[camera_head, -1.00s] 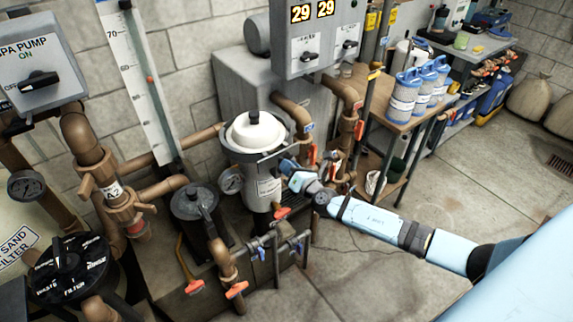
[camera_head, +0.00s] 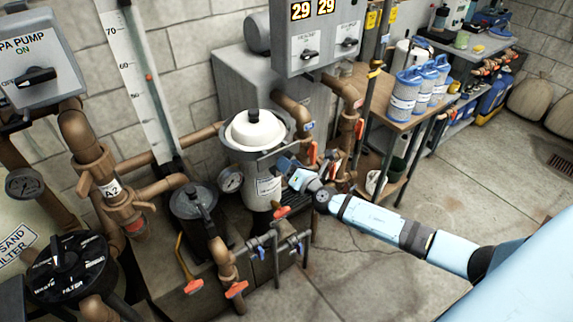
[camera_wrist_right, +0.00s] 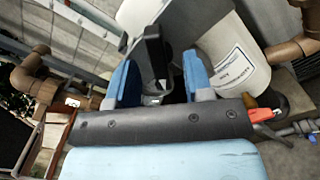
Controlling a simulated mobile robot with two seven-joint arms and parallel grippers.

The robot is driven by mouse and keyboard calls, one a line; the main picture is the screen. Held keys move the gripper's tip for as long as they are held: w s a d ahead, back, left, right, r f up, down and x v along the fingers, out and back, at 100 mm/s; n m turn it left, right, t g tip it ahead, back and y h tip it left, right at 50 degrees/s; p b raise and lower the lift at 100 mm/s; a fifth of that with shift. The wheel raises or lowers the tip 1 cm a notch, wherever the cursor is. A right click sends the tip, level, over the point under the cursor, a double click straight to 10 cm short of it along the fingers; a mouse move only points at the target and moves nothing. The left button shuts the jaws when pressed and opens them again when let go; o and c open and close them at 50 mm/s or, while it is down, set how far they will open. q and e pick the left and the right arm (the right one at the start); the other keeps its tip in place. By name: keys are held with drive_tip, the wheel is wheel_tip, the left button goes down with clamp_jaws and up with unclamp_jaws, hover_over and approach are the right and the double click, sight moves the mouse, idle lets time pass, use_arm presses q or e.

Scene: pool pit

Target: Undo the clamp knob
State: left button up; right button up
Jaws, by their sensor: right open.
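The black clamp knob (camera_wrist_right: 154,45) shows in the right wrist view, between the two blue fingers of my right gripper (camera_wrist_right: 158,68). The fingers are open, with a visible gap around the knob's stem. In the head view, my right gripper (camera_head: 284,164) is at the right side of the grey canister (camera_head: 243,160) with the white domed lid (camera_head: 254,130). The knob cannot be made out there, beside the gripper. The canister's white, labelled body (camera_wrist_right: 228,55) is right of the knob in the wrist view. My left gripper is out of view.
Brown pipes (camera_head: 350,110) with red-handled valves stand behind the gripper. A pressure gauge (camera_head: 230,180) is left of the canister. Red-handled valves (camera_head: 236,289) are low in front. A wooden bench with blue-white filter cartridges (camera_head: 404,92) is behind right. The floor (camera_head: 440,215) at right is clear.

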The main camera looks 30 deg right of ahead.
drive_tip(key=s, duration=0.7)
drive_tip(key=shift+d+b, duration=0.3)
